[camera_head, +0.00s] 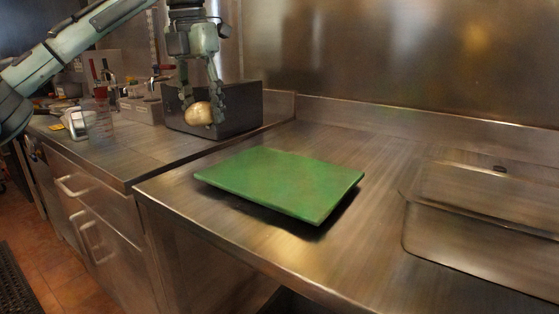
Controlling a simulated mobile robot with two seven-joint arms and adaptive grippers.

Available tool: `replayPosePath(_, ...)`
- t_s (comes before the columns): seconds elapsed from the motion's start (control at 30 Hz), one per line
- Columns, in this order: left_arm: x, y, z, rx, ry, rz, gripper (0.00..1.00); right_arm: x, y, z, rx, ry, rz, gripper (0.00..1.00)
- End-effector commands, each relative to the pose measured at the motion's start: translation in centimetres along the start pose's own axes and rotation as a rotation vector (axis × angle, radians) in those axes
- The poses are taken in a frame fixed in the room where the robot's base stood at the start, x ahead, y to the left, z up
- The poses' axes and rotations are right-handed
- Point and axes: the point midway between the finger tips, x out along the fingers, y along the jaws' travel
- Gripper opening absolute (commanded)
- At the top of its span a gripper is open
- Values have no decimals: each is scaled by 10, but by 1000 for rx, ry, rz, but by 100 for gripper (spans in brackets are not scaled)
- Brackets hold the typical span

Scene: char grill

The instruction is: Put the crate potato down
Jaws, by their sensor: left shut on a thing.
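A tan potato (199,113) is held between the fingers of my left gripper (203,108). The gripper points down and is shut on the potato. They show in front of a dark grey crate (240,110) at the back of the left counter. I cannot tell the exact gap between the potato and the crate wall. My right gripper does not show.
A green cutting board (280,182) lies on the steel counter (300,139) at centre. A lidded steel pan (480,205) is at the right. A clear measuring jug (100,125) and several small items stand at the left. Steel around the board is clear.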

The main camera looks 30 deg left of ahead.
Motion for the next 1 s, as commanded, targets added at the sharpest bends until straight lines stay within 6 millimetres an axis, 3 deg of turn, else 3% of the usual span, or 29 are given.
replayPosePath(0.5,68,-71,60,1,3,-2,13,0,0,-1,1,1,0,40)
replayPosePath(0.77,82,-79,67,-2,1,0,13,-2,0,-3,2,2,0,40)
replayPosePath(1.0,113,-78,62,-1,2,0,13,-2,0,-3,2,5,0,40)
